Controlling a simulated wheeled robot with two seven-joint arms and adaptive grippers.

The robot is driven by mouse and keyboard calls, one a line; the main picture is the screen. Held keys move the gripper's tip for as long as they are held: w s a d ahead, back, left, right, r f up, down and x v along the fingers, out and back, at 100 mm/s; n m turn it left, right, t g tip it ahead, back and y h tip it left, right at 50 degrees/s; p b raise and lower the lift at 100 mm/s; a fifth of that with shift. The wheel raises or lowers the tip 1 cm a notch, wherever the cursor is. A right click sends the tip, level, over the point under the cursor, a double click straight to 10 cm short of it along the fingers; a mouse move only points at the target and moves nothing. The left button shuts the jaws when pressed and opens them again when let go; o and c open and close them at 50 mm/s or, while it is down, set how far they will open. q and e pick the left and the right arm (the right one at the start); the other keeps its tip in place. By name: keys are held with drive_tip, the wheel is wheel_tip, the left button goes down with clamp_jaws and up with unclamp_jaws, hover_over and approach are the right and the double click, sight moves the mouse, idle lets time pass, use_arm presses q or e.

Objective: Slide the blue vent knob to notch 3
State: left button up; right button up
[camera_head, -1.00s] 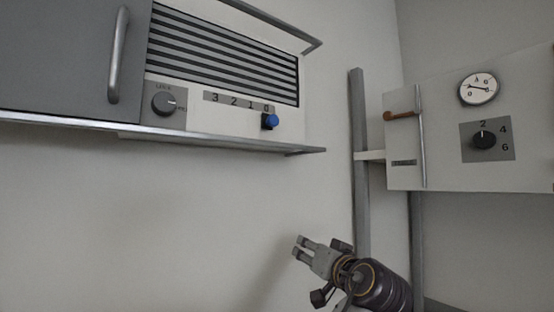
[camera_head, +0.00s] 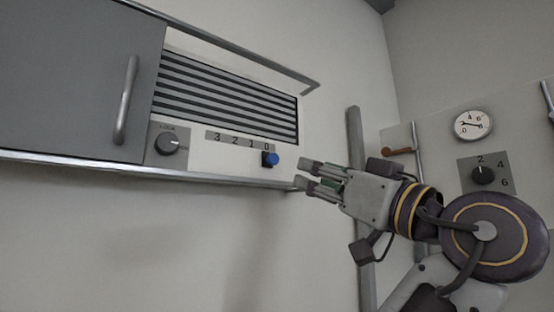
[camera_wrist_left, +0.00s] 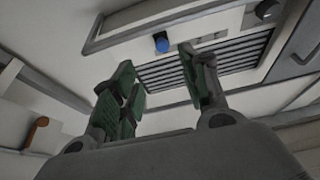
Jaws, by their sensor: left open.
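The blue vent knob (camera_head: 271,160) sits at the 0 end of the scale strip (camera_head: 240,141), which reads 3, 2, 1, 0 from left to right, below the dark slatted vent (camera_head: 228,100). My left gripper (camera_head: 301,174) is just right of the knob and a little lower, near the end of the panel's bottom ledge. Its fingers are open and empty, pointing left, apart from the knob. In the left wrist view the blue knob (camera_wrist_left: 161,43) shows beyond the gap between the green-padded fingers (camera_wrist_left: 157,62). My right gripper is not in view.
A lock dial (camera_head: 168,144) and a grey door with a handle (camera_head: 126,100) are left of the vent. A metal ledge (camera_head: 150,171) runs below the panel and a rail (camera_head: 240,45) above. A dial panel (camera_head: 483,174) with a gauge (camera_head: 473,124) is at right.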

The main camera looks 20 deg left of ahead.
sight(275, 158)
use_arm(q)
drive_tip(key=shift+s+r, duration=0.15)
drive_tip(key=shift+s, duration=0.05)
drive_tip(key=shift+w+a+r, duration=0.1)
drive_tip(key=shift+p+x, duration=2.45)
drive_tip(key=shift+x, duration=4.3)
drive_tip(key=shift+c, duration=0.2)
clamp_jaws()
